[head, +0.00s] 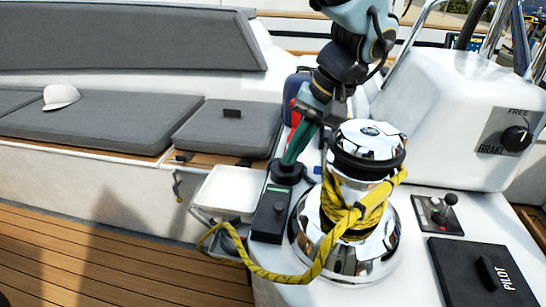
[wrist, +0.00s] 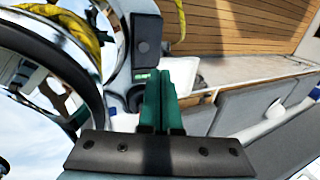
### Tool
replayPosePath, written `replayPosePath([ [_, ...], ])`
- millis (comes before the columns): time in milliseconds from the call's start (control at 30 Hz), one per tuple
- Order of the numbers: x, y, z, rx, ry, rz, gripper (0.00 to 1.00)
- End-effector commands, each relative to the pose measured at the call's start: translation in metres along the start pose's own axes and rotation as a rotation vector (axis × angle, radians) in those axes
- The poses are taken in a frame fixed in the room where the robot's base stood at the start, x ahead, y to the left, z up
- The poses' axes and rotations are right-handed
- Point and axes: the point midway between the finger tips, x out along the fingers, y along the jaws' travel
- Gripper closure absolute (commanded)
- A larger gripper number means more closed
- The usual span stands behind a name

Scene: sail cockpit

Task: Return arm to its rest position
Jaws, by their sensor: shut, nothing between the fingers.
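My arm hangs down from the top of the head view, beside the chrome winch (head: 365,150). My gripper (head: 290,158) has green fingers and points down just left of the winch drum, above a round black fitting (head: 285,172). Its fingers are shut together with nothing between them; they also show shut in the wrist view (wrist: 160,85). I cannot tell whether the fingertips touch the fitting. A yellow rope (head: 330,245) is wound around the winch, and its tail runs off to the left.
A black box with a green light (head: 270,215) lies left of the winch. A white tray (head: 228,190) is further left. A lever panel (head: 438,215), a PILOT cover (head: 485,275) and a brake console (head: 440,110) stand to the right. A white cap (head: 60,97) lies on grey cushions.

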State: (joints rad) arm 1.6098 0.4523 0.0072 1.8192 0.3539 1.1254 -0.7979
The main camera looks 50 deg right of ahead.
Motion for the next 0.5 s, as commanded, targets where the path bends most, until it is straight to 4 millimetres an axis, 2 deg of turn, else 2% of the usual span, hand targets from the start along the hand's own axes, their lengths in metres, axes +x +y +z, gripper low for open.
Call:
replayPosePath([
  [333,-0.001,-0.005,-0.001,-0.007,-0.006,0.004,1.0],
  [433,0.007,-0.028,-0.005,-0.034,-0.026,0.021,1.0],
  [500,0.018,-0.056,-0.009,-0.069,-0.048,0.046,1.0],
])
